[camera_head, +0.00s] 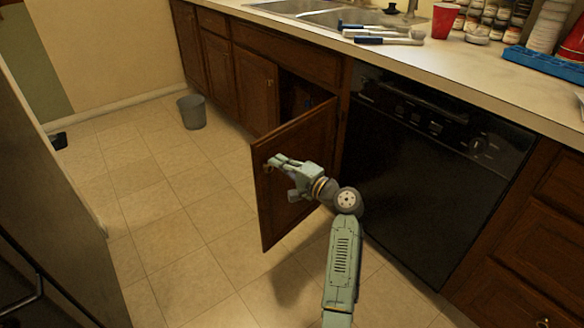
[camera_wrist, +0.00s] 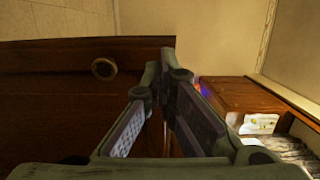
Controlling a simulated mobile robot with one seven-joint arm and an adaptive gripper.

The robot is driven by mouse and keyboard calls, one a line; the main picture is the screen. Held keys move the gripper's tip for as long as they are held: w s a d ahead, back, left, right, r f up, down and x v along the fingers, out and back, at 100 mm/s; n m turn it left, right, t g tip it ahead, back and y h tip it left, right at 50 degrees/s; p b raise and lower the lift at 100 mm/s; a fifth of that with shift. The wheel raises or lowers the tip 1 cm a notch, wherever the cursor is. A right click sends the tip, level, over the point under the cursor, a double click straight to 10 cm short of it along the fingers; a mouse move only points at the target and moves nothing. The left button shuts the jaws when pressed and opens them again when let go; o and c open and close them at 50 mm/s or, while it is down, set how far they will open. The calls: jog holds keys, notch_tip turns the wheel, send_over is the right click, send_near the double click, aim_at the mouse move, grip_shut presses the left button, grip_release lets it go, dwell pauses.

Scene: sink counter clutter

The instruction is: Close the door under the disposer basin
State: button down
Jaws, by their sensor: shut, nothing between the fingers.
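The dark brown cabinet door (camera_head: 292,215) stands wide open below the sink counter, hinged at its right edge beside the dishwasher. Its outer face is towards me. The cabinet opening (camera_head: 288,98) behind it is dark inside. My gripper (camera_head: 268,163) is shut and empty, in front of the outer face near the free edge. In the wrist view the shut fingers (camera_wrist: 158,72) overlap the door panel (camera_wrist: 60,110) near its edge, with the round knob (camera_wrist: 104,68) to their left. I cannot tell whether they touch the door.
A black dishwasher (camera_head: 425,165) stands right of the door. A grey bin (camera_head: 192,111) stands on the floor beyond. The double sink (camera_head: 345,16), brushes (camera_head: 375,38) and a red cup (camera_head: 444,20) are on the counter. The tiled floor left of the door is clear.

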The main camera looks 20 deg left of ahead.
aim_at(258, 150)
jog(key=p+x, duration=0.1)
jog(key=x, duration=0.5)
jog(key=shift+w+a+r, duration=0.1)
jog(key=shift+w+a, duration=0.05)
